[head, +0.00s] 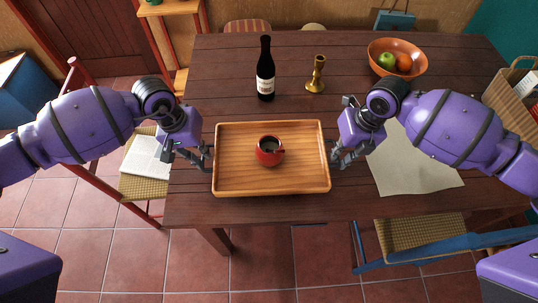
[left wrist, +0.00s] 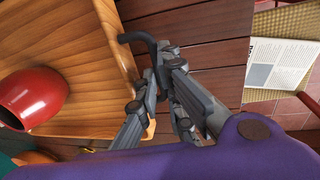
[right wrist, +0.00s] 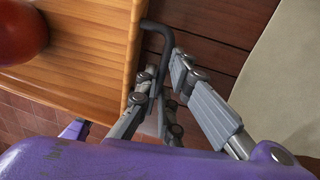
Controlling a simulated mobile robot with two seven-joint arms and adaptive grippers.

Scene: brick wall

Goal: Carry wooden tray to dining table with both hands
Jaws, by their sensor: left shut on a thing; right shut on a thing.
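The wooden tray (head: 235,178) is level at the front middle of the dark dining table (head: 220,75); whether it rests on the top or is just above it I cannot tell. A red pot (head: 270,151) stands upright in the tray. My left gripper (head: 207,156) is shut on the tray's dark left handle, which shows in the left wrist view (left wrist: 150,45). My right gripper (head: 337,155) is shut on the dark right handle, seen in the right wrist view (right wrist: 165,45).
A dark bottle (head: 265,70) and a brass candlestick (head: 317,74) stand behind the tray. An orange fruit bowl (head: 397,60) is at the back right. A pale cloth (head: 410,165) lies right of the tray. Chairs stand at the left (head: 145,182) and front right (head: 420,250).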

